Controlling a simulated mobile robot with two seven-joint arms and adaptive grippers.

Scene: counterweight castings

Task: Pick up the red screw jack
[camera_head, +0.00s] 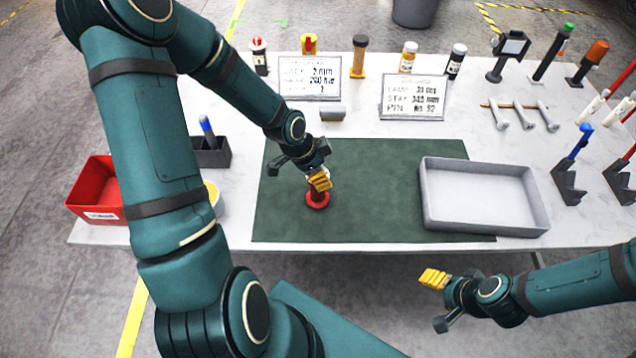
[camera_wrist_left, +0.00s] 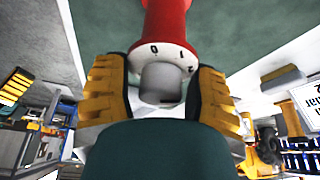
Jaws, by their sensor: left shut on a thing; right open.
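The red screw jack (camera_head: 317,201) stands on the dark green mat (camera_head: 385,190), its round red base at the mat's left part. Its upper part is hidden by my left gripper (camera_head: 318,181) in the head view. In the left wrist view, the red body (camera_wrist_left: 168,28) with a white numbered ring and a grey cylindrical top (camera_wrist_left: 161,82) lies between the yellow fingers of my left gripper (camera_wrist_left: 158,92), which is shut on it. My right gripper (camera_head: 440,298) is open and empty, in front of the table's edge and apart from everything.
A grey tray (camera_head: 485,225) stands on the mat's right side. A red bin (camera_head: 95,190) and a dark holder (camera_head: 211,152) are at the left. Sign plates (camera_head: 310,77), small bottles and tools stand along the back and right. The mat's middle is clear.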

